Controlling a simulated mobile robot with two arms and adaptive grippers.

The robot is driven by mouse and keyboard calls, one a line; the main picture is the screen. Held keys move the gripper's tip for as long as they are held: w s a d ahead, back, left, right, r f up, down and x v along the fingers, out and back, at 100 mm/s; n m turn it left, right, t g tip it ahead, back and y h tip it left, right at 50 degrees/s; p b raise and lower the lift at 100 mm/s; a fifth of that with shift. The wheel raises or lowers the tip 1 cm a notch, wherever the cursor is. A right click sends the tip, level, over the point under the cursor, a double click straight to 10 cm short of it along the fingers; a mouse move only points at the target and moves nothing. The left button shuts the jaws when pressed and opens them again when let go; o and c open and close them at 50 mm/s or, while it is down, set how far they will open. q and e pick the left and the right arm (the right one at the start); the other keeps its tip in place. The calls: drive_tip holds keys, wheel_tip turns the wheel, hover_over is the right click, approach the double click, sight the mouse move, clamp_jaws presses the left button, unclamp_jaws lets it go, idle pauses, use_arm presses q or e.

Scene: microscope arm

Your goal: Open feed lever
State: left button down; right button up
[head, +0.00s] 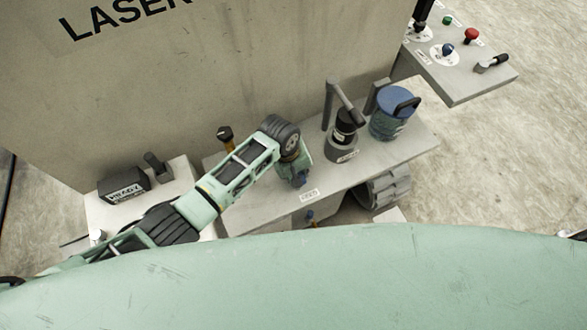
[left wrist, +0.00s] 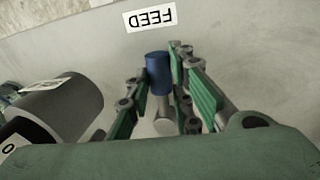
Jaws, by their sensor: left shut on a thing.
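The feed lever (left wrist: 158,68) has a blue cylindrical knob on a grey stem. In the left wrist view it stands just beside the white FEED label (left wrist: 150,18), which appears upside down. My left gripper (left wrist: 160,90) has its green-padded fingers on both sides of the lever, shut on it. In the head view my left gripper (head: 298,178) reaches down to the grey panel just behind the FEED label (head: 309,195). My gripper mostly hides the lever there.
A black-topped knob (head: 343,140) and a blue canister (head: 391,115) stand right of my gripper on the panel. A yellow-and-black handle (head: 226,138) is to the left. The large grey LASER housing (head: 190,80) rises behind.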

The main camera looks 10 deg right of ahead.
use_arm(q)
drive_tip(key=shift+w+d+r+n, duration=0.1)
drive_tip(key=shift+d+n, duration=0.15)
drive_tip(key=shift+n, duration=0.15)
drive_tip(key=c, duration=1.6)
unclamp_jaws()
drive_tip(key=shift+o, duration=0.2)
wheel_tip(320, 180, up, 12)
drive_tip(key=a, duration=0.2)
drive_tip(key=shift+s, duration=0.4)
drive_tip(key=shift+s+a+f, duration=0.1)
drive_tip(key=shift+f, duration=0.15)
